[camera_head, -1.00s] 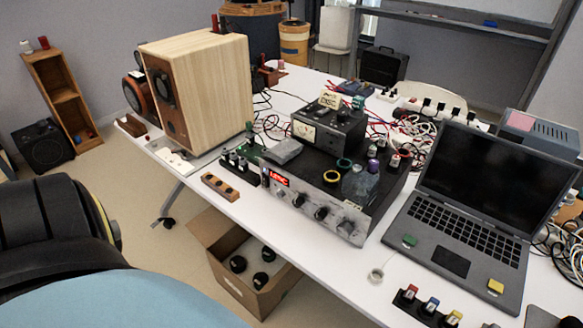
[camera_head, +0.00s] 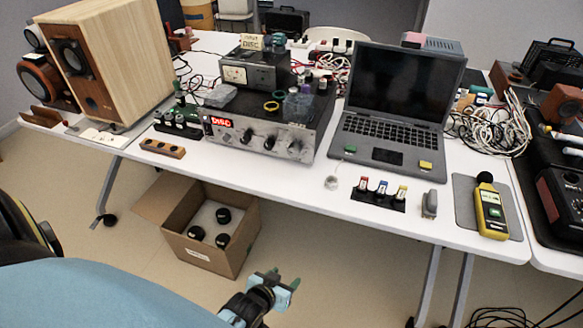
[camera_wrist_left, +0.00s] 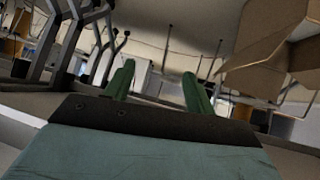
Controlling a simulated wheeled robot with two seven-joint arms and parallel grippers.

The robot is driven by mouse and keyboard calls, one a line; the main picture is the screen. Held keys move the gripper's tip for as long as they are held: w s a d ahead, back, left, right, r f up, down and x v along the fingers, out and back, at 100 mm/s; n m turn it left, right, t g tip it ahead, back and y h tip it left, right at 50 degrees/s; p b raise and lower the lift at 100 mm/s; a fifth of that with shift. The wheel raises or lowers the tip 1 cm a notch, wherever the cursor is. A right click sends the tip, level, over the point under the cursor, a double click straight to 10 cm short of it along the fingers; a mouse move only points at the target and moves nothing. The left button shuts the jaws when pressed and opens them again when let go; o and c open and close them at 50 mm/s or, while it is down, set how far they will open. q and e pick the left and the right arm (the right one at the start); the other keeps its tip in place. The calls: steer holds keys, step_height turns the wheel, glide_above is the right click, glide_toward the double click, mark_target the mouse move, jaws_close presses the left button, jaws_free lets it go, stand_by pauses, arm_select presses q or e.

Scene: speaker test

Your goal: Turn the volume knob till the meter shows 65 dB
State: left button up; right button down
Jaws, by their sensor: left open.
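My left gripper (camera_head: 285,279) is open and empty, below and in front of the table, away from the amplifier. Its two green fingers (camera_wrist_left: 158,85) stand apart in the left wrist view. My right gripper is not in view.
A laptop (camera_head: 385,155) stands right of the amplifier and a wooden speaker (camera_head: 125,60) left of it. An open cardboard box (camera_head: 240,235) with black round things sits on the floor under the table edge. Coloured plugs (camera_head: 379,194) and cables lie on the table.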

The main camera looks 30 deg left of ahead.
arm_select(q)
steer(key=w+a+r+n+t+y+b, duration=0.1)
steer(key=w+a+r+t, duration=0.15)
steer(key=r, duration=0.35)
steer(key=w+a+r+n+t+y+b, duration=0.1)
steer(key=w+r, duration=0.3)
steer(key=r, duration=0.1)
steer(key=n+t+y+b, duration=0.2)
steer(key=t, duration=0.2)
glide_toward(293, 152)
steer(key=shift+g, duration=0.25)
steer(key=b+x, duration=0.2)
steer(key=x, duration=0.5)
steer(key=shift+w+r+b, duration=0.1)
steer(key=shift+w+b, duration=0.05)
steer(key=shift+b, duration=0.2)
steer(key=shift+w+a, duration=0.15)
steer(key=shift+w, duration=0.35)
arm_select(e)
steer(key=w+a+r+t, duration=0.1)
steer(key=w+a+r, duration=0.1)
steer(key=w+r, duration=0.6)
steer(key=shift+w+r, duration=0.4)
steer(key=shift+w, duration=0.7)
